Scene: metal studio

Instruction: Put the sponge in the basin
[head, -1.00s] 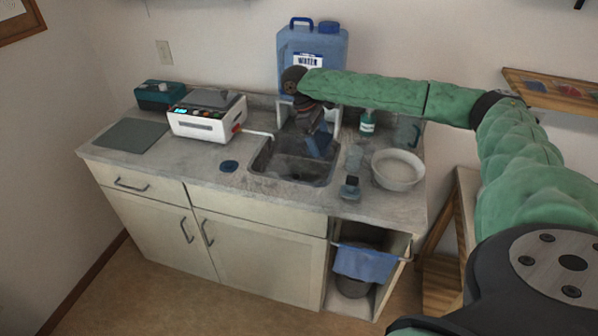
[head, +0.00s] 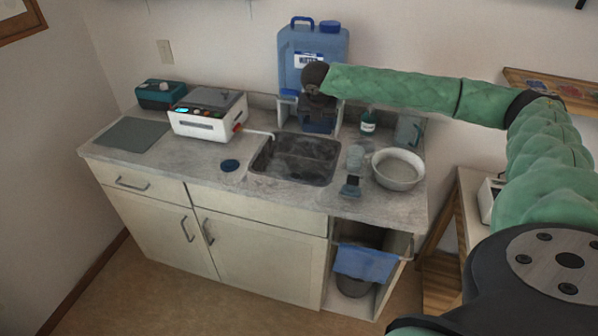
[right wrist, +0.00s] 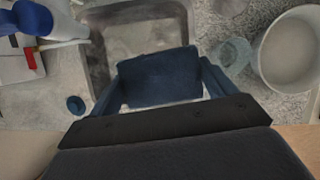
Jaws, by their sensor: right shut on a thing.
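My right gripper (head: 318,112) hangs above the back of the counter, in front of the water jug. In the right wrist view its two blue fingers are shut on a dark blue block, the sponge (right wrist: 158,78). The sponge overlaps the lower right part of the grey sink basin (right wrist: 98,60) in that view and seems held above it. In the head view the basin (head: 295,160) is sunk into the counter and looks empty; the sponge blends with the fingers. My left gripper is not in view.
Right of the basin stand a clear glass (head: 355,157), a small blue item (head: 350,190) and a white bowl (head: 397,169). A white machine (head: 209,115) is to the left, a dark blue disc (head: 229,165) at front left. The water jug (head: 312,60) stands behind.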

